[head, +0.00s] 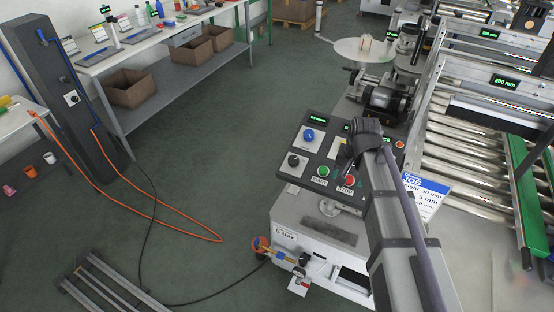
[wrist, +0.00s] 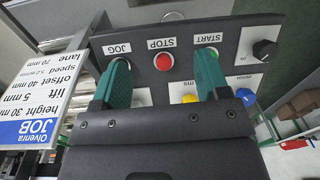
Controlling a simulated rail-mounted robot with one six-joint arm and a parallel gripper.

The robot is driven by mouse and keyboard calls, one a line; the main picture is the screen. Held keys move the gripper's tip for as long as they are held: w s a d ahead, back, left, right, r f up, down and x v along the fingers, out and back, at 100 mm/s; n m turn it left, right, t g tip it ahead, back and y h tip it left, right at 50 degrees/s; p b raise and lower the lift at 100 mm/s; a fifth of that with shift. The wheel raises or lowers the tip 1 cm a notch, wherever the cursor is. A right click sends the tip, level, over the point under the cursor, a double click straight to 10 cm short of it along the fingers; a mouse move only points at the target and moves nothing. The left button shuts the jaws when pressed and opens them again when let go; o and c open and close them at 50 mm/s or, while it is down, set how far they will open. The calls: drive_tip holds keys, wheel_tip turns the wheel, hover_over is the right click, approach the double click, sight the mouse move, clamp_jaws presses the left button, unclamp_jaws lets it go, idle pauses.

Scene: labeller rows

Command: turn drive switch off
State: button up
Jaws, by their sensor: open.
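The control panel (head: 309,183) of the machine shows in the head view, left of my arm. It carries a black knob (head: 293,160), a blue knob (head: 308,135), a green START button (head: 323,171) and a red STOP button (head: 349,181). In the wrist view the panel is upside down, with the black knob (wrist: 264,51) at right and the blue knob (wrist: 246,96) below it. I cannot read which control is the drive switch. My gripper (wrist: 163,60) is open and empty over the panel, its green-padded fingers either side of the red STOP button (wrist: 163,62). The left finger partly hides the JOG area.
A yellow control (wrist: 189,99) sits beside the right finger. A white and blue job card (head: 425,192) stands right of my arm, near the roller conveyor (head: 465,150). A red and brass valve fitting (head: 277,252) juts from the machine's front. Open floor lies left.

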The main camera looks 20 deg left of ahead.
sight(293, 159)
drive_tip(key=w+a+m+y, duration=0.1)
drive_tip(key=w+a+m, duration=0.3)
drive_tip(key=a, duration=0.5)
drive_tip(key=w+a+m, duration=0.3)
drive_tip(key=w+a, duration=0.2)
drive_tip(key=a, duration=0.5)
drive_tip(key=f+b, duration=0.3)
drive_tip(key=a+f+b, duration=0.1)
drive_tip(key=f+b, duration=0.3)
drive_tip(key=w+f+b, duration=0.1)
drive_tip(key=f+b, duration=0.3)
drive_tip(key=shift+a, duration=0.2)
drive_tip(key=shift+r, duration=0.15)
drive_tip(key=c, duration=0.9)
